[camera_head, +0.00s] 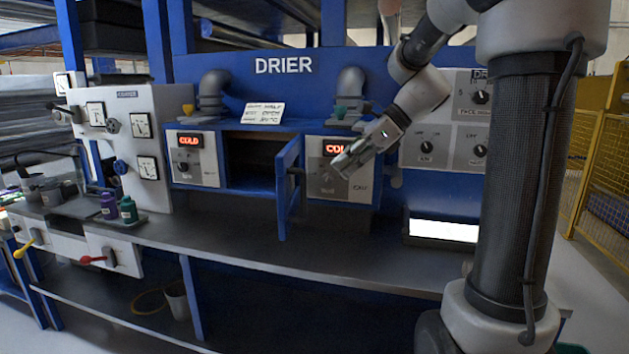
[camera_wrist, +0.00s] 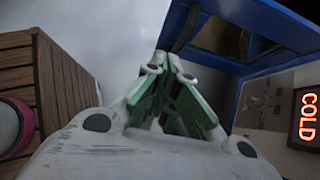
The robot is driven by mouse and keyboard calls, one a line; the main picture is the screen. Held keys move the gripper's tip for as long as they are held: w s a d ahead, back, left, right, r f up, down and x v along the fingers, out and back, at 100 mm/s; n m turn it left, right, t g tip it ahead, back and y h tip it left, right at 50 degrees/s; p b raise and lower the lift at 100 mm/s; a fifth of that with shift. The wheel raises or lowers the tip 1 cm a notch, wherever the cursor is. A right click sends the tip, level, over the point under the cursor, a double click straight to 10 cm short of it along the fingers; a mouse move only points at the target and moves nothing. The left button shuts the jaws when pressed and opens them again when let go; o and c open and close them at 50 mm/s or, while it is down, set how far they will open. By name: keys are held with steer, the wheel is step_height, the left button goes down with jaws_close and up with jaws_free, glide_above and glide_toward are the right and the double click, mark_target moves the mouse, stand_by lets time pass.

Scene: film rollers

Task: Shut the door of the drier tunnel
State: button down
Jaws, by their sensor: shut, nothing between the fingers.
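The blue door (camera_head: 287,197) of the drier tunnel stands open in the head view. It sticks out from the right side of the dark tunnel opening (camera_head: 255,160), with a dark handle (camera_head: 297,172) on its right face. My gripper (camera_head: 333,172) is just right of the door, in front of the right-hand drier panel (camera_head: 345,188), and looks apart from the door. In the wrist view my gripper (camera_wrist: 170,62) has its green-padded fingers shut and empty. A blue frame part (camera_wrist: 262,28) shows beyond them; I cannot tell whether it includes the door.
Two "COLD" displays flank the opening, left (camera_head: 190,140) and right (camera_head: 335,147). The dark bench (camera_head: 240,238) below the door is clear. Purple (camera_head: 108,206) and green (camera_head: 128,209) bottles stand at left. Grey pipes (camera_head: 212,92) rise above. In the wrist view, brown slats (camera_wrist: 50,75) show at left.

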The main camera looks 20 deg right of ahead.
glide_toward(285, 204)
step_height(285, 204, down, 4)
steer(key=shift+w+a+r, duration=0.15)
steer(key=shift+w+a, duration=0.2)
steer(key=shift+a, duration=0.35)
steer(key=shift+w+a+r, duration=0.2)
steer(key=shift+w+a, duration=0.15)
steer(key=shift+a, duration=0.4)
steer(key=shift+a, duration=0.1)
